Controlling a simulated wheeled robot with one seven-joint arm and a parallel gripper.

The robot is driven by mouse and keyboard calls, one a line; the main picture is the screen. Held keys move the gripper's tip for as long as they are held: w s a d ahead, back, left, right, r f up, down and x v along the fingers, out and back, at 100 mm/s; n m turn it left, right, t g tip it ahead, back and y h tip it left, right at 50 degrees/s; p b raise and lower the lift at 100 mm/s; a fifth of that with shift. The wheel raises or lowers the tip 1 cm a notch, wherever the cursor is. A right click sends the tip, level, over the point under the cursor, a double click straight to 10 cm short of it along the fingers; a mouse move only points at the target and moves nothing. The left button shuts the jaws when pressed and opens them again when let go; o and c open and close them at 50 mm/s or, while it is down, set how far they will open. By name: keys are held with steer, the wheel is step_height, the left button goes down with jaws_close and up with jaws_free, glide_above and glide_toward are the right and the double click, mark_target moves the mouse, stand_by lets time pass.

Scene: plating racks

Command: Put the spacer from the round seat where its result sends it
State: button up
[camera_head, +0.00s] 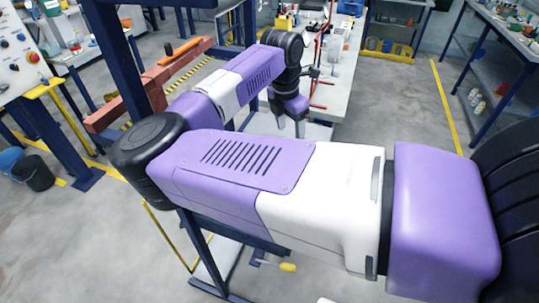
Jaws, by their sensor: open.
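My gripper (290,125) points down at the far end of my purple and white arm, with its two fingers apart and nothing seen between them. It is over or beside the near end of a long pale bench (338,88). I cannot make out the spacer or the round seat. My own arm crosses the middle of the view and hides much of the area below and in front of the gripper.
Red-framed fittings (328,78) stand on the bench near my gripper. A reddish beam (150,84) and a control panel (20,50) are at left. A dark bucket (38,172) stands on the floor. Shelving (495,60) is at right, with clear floor before it.

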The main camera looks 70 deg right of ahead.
steer(key=shift+w+a+f+y, duration=0.3)
steer(key=shift+a+y, duration=0.1)
steer(key=shift+a, duration=0.2)
steer(key=f, duration=0.2)
steer(key=f+p, duration=0.1)
steer(key=f, duration=0.2)
steer(key=d+f+p, duration=0.1)
steer(key=f, duration=0.1)
steer(key=shift+f, duration=0.15)
steer(key=shift+c, duration=0.5)
jaws_close()
